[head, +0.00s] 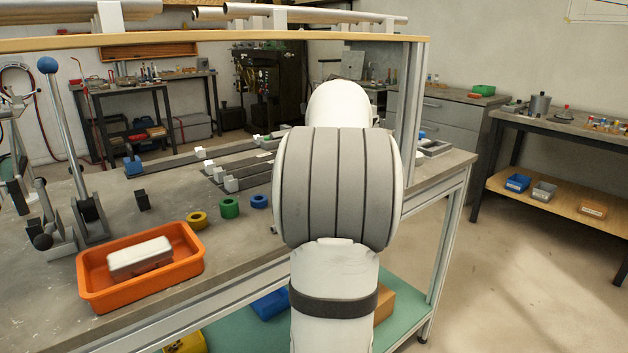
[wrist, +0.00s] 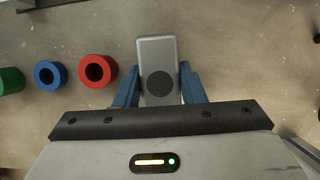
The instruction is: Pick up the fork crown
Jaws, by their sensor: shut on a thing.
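The fork crown, which appears to be the grey block (wrist: 158,55) with a dark round spot on its face, shows in the wrist view. My gripper (wrist: 160,72) has its two blue fingers on either side of it, shut on it. The block's near end is hidden by the gripper's dark front bar. Bench surface shows around the block; I cannot tell whether it rests on the bench or is lifted. In the head view my own arm hides the gripper and the block.
In the wrist view a red ring (wrist: 97,71), a blue ring (wrist: 49,74) and a green ring (wrist: 10,80) lie left of the gripper. In the head view an orange tray (head: 100,298) holds a white box; a blue-knobbed lever (head: 66,125) stands behind it.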

